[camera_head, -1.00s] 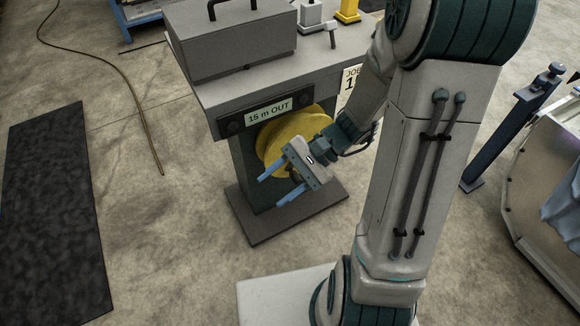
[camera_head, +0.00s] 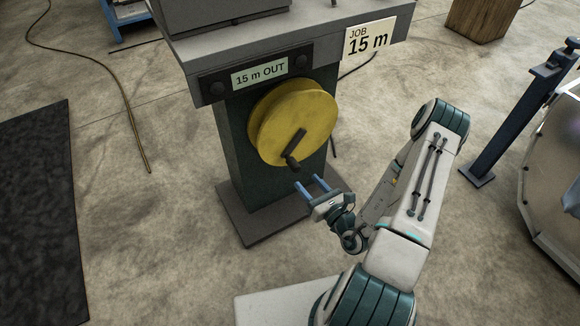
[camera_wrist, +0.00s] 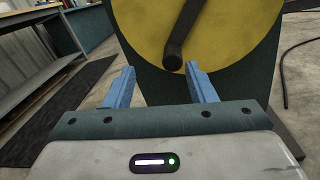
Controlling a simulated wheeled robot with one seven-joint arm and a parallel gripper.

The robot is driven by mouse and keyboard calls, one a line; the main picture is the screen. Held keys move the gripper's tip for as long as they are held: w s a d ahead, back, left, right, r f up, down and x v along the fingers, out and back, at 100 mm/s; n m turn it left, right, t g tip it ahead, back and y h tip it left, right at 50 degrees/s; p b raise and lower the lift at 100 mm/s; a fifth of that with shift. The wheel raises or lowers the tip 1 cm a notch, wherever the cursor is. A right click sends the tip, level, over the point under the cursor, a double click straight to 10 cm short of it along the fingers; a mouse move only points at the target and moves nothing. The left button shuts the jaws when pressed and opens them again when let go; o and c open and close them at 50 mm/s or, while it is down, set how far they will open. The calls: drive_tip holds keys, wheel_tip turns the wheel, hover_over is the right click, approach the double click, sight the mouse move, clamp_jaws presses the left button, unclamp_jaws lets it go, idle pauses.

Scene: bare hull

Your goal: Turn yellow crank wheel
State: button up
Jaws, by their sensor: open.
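The yellow crank wheel (camera_head: 283,122) is mounted on the front of a dark green pedestal, below a "15 m OUT" plate. Its dark crank arm (camera_head: 298,142) slants down to a dark handle knob (camera_head: 292,161) near the wheel's lower edge. My gripper (camera_head: 311,184) is open and empty, just below and in front of the handle, apart from it. In the wrist view the blue fingers (camera_wrist: 163,86) are spread, with the yellow wheel (camera_wrist: 150,25) ahead and the handle end (camera_wrist: 173,60) between and slightly above the fingertips.
The pedestal (camera_head: 235,160) stands on a dark base plate (camera_head: 262,232). A "JOB 15 m" sign (camera_head: 369,38) hangs at the bench's right corner. A dark mat (camera_head: 40,220) lies left, a blue post (camera_head: 505,125) stands right.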

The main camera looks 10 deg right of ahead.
sight(290, 161)
drive_tip(key=shift+m+h, duration=0.5)
drive_tip(key=shift+h, duration=0.1)
drive_tip(key=b+x, duration=0.1)
drive_tip(key=x, duration=0.3)
drive_tip(key=f+b+x, duration=0.1)
drive_tip(key=x, duration=0.4)
drive_tip(key=b+x, duration=0.1)
drive_tip(key=x, duration=0.3)
drive_tip(key=shift+w+d+f, duration=0.3)
drive_tip(key=shift+f, duration=0.05)
clamp_jaws()
drive_tip(key=shift+s, duration=0.15)
